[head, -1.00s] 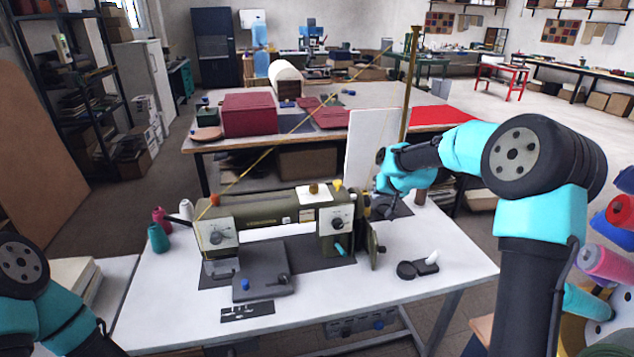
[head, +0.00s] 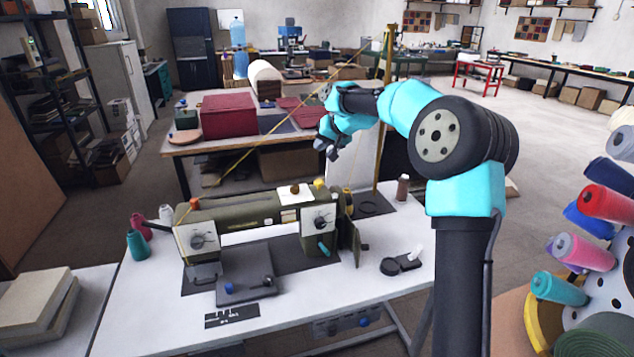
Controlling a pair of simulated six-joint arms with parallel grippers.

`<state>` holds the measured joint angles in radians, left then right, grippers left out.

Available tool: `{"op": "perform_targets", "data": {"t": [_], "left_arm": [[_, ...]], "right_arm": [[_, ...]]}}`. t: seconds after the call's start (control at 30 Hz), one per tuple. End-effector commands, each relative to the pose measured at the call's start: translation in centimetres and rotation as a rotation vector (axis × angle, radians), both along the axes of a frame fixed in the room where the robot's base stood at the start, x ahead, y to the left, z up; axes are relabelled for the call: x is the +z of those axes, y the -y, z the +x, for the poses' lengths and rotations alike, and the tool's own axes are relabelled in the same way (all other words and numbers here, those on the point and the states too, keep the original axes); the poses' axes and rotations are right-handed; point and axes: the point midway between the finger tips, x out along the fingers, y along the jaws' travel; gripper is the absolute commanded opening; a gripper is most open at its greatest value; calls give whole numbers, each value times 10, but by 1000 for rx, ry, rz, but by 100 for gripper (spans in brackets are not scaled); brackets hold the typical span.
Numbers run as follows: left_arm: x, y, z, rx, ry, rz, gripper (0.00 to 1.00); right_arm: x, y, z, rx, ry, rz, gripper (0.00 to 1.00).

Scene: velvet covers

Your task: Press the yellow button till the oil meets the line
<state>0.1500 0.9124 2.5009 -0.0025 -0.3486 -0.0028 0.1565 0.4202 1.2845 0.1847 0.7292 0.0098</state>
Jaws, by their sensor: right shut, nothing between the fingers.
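An olive-green sewing machine (head: 240,213) stands on a white table (head: 150,307). A small yellow button (head: 319,183) sits on top of its right end. Beside the button is a white panel with a brown-orange knob (head: 295,189). The oil and its line are too small to make out. My right gripper (head: 325,149) is shut and empty, raised in the air above the machine's right end, clear of the button in the picture. My left gripper is out of view.
Teal, magenta and white thread spools (head: 137,244) stand left of the machine. A yellow thread runs up to a tall brass post (head: 386,110) behind my right arm. A black dish (head: 389,266) lies at the front right. Colored rolls (head: 604,203) stand far right.

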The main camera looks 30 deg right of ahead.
Motion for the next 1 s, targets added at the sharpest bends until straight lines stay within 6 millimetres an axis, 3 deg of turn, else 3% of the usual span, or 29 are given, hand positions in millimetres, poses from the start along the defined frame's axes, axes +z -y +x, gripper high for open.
{"op": "perform_targets", "data": {"t": [0.27, 0.8, 1.0], "left_arm": [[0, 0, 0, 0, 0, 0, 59], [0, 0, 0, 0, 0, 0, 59], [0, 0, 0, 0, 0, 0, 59]], "right_arm": [[-13, 0, 0, 1, -2, 0, 0], [-72, 0, 0, 0, -1, 1, 0], [-86, 0, 0, 2, -1, 0, 0]]}}
